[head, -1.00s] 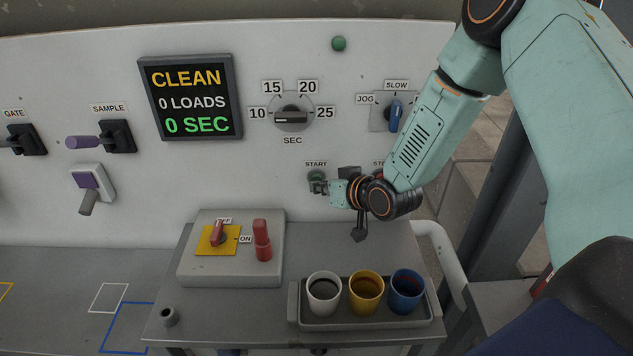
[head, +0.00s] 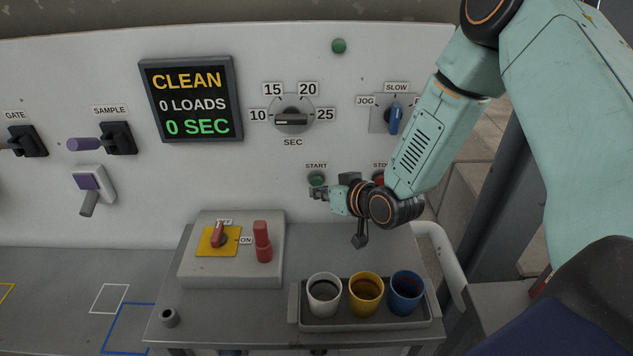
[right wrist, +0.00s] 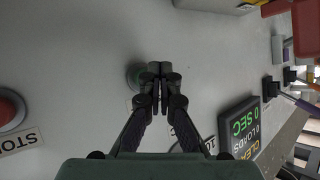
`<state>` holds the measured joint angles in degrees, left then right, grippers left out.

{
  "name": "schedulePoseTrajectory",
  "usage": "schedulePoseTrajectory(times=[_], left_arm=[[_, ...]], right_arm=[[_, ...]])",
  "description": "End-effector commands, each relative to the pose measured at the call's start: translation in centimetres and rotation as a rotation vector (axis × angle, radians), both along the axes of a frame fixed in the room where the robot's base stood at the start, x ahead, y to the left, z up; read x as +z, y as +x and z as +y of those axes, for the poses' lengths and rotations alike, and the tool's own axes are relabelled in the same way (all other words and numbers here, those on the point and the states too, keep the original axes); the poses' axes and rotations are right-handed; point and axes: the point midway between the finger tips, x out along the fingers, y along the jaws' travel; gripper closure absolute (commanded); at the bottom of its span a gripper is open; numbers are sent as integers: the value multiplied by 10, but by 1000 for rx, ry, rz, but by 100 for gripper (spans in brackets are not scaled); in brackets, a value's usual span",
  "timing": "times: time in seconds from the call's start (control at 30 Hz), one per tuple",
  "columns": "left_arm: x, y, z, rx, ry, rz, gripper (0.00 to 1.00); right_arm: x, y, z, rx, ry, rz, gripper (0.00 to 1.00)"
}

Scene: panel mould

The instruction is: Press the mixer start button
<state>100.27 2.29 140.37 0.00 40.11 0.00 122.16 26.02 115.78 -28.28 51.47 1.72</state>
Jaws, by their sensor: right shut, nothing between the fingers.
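The green start button (head: 317,179) sits on the white panel under its START label. My right gripper (head: 318,193) is shut and empty, just below the button in the head view. In the right wrist view the shut fingertips (right wrist: 160,70) are beside the green button (right wrist: 132,76) and hide part of it. I cannot tell whether they touch the panel. The display (head: 190,98) reads CLEAN, 0 LOADS, 0 SEC. My left gripper is not in view.
The red stop button (right wrist: 8,110) is near the start button, partly hidden by my right arm in the head view. A seconds dial (head: 291,118) and a speed knob (head: 395,117) are above. A tray (head: 368,323) with three cups and a switch box (head: 200,268) stand below.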

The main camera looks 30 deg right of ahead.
Motion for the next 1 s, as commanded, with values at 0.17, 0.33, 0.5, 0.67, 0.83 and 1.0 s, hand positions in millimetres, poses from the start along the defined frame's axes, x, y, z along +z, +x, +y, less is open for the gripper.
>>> schedulePoseTrajectory(times=[0.17, 0.33, 0.5, 0.67, 0.83, 1.0], left_arm=[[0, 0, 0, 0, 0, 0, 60], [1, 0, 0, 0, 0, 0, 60], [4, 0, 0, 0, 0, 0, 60], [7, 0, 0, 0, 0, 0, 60], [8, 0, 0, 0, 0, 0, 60], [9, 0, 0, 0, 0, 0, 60]], right_arm=[[-1, -1, 0, 0, 0, 1, 100], [-1, -4, 2, 2, 0, 4, 100], [-1, -17, 9, 2, 1, 4, 100], [-1, -29, 14, 1, 1, 3, 100], [-1, -41, 20, 1, 1, 4, 100], [0, -46, 22, 2, 0, 1, 100]])
